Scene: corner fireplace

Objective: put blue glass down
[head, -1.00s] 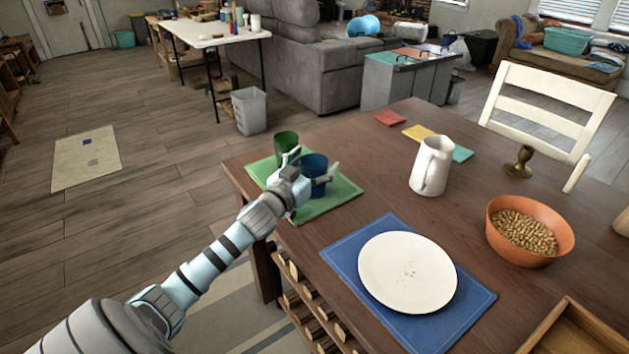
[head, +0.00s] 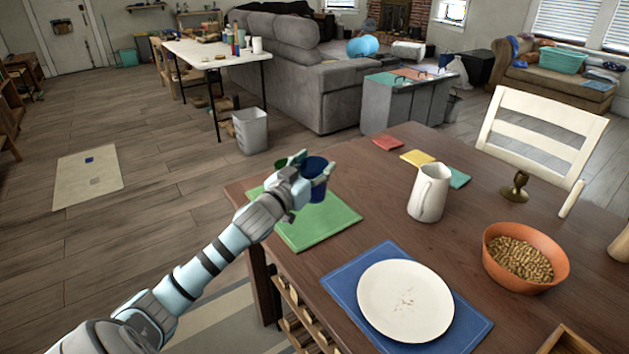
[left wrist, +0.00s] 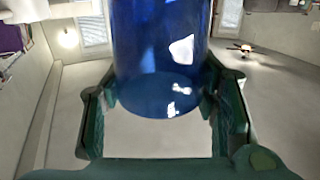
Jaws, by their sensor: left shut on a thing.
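My left gripper (head: 304,173) is shut on the blue glass (head: 316,182) over the far part of the green placemat (head: 322,226). Whether the glass bottom touches the mat is hard to tell. In the left wrist view, the blue glass (left wrist: 160,60) sits between the two dark green fingers of the left gripper (left wrist: 160,108). The green glass (head: 282,162) is mostly hidden behind my left gripper. My right gripper is not in view.
The wooden table (head: 450,235) holds a blue placemat (head: 345,280) with a white plate (head: 405,300), a white pitcher (head: 428,192), an orange bowl (head: 525,258) of nuts and a candle holder (head: 516,187). The near part of the green placemat is clear.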

